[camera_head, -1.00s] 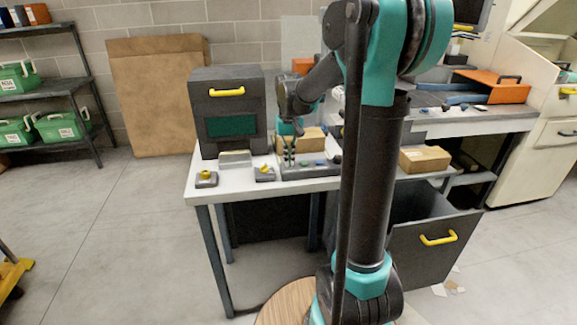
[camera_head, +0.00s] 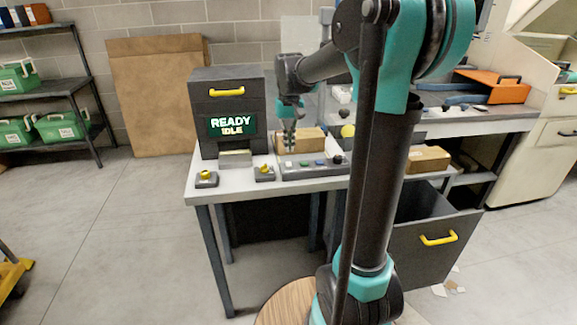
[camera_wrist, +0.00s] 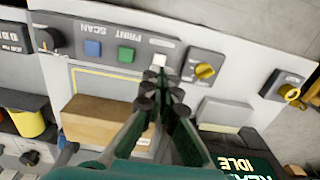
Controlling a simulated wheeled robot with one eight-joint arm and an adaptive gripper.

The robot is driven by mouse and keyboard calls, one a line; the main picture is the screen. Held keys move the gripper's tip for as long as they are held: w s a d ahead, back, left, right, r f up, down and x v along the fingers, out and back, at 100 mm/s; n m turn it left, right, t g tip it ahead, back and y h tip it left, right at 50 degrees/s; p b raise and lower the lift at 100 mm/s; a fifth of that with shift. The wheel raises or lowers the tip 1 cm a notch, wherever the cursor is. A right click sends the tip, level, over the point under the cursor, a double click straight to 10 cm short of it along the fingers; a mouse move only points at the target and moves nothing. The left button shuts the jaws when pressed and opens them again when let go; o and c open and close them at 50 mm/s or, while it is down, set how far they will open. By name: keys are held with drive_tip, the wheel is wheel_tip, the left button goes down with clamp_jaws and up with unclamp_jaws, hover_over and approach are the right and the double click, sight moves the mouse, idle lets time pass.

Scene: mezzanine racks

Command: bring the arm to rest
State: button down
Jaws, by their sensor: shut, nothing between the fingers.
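My gripper (camera_head: 290,142) is shut and empty above the white table (camera_head: 225,187), in front of a cardboard box. In the wrist view its fingertips (camera_wrist: 160,72) are together, pointing toward a control panel (camera_wrist: 110,50) with blue, green and white buttons. The fingertips overlap the white button's edge in that view; I cannot tell whether they touch it. The dark machine (camera_head: 229,100) at the table's left shows "READY IDLE" on its screen. My arm runs from the lower right up and over to the table.
Two yellow-knobbed switches (camera_head: 206,178) (camera_head: 264,172) sit at the table's front. The cardboard box (camera_head: 300,140) lies behind the panel. A dark bin (camera_head: 438,235) with a yellow handle stands right of the table.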

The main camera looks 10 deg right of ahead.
drive_tip(key=shift+r, duration=0.6)
drive_tip(key=s+d+f+t, duration=0.2)
drive_tip(key=s+f, duration=0.6)
drive_tip(key=s, duration=0.3)
drive_tip(key=s+d+f+t, duration=0.2)
drive_tip(key=s+f, duration=0.7)
drive_tip(key=s, duration=0.2)
drive_tip(key=shift+f, duration=0.25)
drive_tip(key=w+a+r+n+g, duration=0.2)
drive_tip(key=w+r+n, duration=0.7)
drive_tip(key=w+r, duration=0.3)
drive_tip(key=w+a+r+n+g, duration=0.1)
drive_tip(key=w+r+n+g, duration=0.1)
drive_tip(key=w+r+n, duration=0.7)
drive_tip(key=w+r, duration=0.3)
drive_tip(key=r, duration=0.1)
drive_tip(key=shift+w+a, duration=0.15)
drive_tip(key=shift+a, duration=0.2)
